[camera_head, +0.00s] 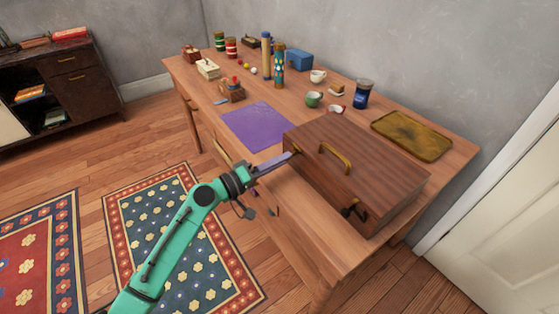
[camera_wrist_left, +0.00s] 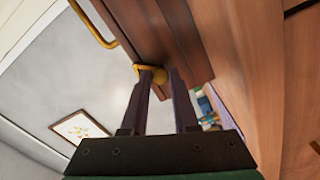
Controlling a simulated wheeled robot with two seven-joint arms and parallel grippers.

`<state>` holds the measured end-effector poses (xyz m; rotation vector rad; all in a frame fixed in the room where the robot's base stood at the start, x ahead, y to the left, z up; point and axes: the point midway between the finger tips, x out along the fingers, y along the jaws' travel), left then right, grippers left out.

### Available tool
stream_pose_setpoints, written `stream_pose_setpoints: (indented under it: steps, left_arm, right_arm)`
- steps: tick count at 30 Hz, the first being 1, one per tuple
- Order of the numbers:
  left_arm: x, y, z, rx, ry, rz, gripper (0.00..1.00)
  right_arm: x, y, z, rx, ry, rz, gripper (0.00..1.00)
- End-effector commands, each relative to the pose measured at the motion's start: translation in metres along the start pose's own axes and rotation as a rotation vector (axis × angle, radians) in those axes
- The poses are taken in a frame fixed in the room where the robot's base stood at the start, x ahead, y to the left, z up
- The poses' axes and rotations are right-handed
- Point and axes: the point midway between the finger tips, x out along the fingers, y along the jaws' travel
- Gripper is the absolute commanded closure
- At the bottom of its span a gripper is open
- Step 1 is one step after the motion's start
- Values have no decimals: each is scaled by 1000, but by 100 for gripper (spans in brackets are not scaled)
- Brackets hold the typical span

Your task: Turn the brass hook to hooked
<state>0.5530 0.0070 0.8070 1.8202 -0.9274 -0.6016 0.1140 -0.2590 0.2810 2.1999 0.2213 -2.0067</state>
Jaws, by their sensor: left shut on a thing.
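A dark brown wooden case (camera_head: 365,165) lies on the table with a brass handle (camera_head: 335,156) on it. My left gripper (camera_head: 294,154) reaches the case's near left end. In the left wrist view, the fingers of my left gripper (camera_wrist_left: 160,76) are closed around the round end of the brass hook (camera_wrist_left: 149,69), beside the dark wood. In the head view the hook is too small and covered to make out its angle. A dark fitting (camera_head: 352,209) sits at the case's near right end. My right gripper is not in view.
A purple cloth (camera_head: 256,126) lies left of the case on the wooden table (camera_head: 300,215). A brass-coloured tray (camera_head: 411,136), a blue jar (camera_head: 361,94), cups and several small items stand behind.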

Motion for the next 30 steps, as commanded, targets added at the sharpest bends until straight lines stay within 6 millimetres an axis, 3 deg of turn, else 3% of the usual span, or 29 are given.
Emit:
stream_pose_setpoints:
  steps: [6, 7, 9, 20, 25, 30]
  left_arm:
    - [0, -1, 0, -1, 0, -1, 100]
    - [0, -1, 0, -1, 0, -1, 60]
    - [0, -1, 0, 0, 0, -1, 43]
    - [-4, -1, 0, 0, 1, -1, 43]
    - [-34, -4, 2, 2, -2, -4, 43]
    - [-86, -7, 3, 2, 0, -6, 43]
  right_arm:
    - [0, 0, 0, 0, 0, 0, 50]
    - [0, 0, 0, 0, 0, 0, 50]
    - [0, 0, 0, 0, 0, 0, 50]
    - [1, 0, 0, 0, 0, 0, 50]
    - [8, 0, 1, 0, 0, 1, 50]
    - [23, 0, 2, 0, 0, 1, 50]
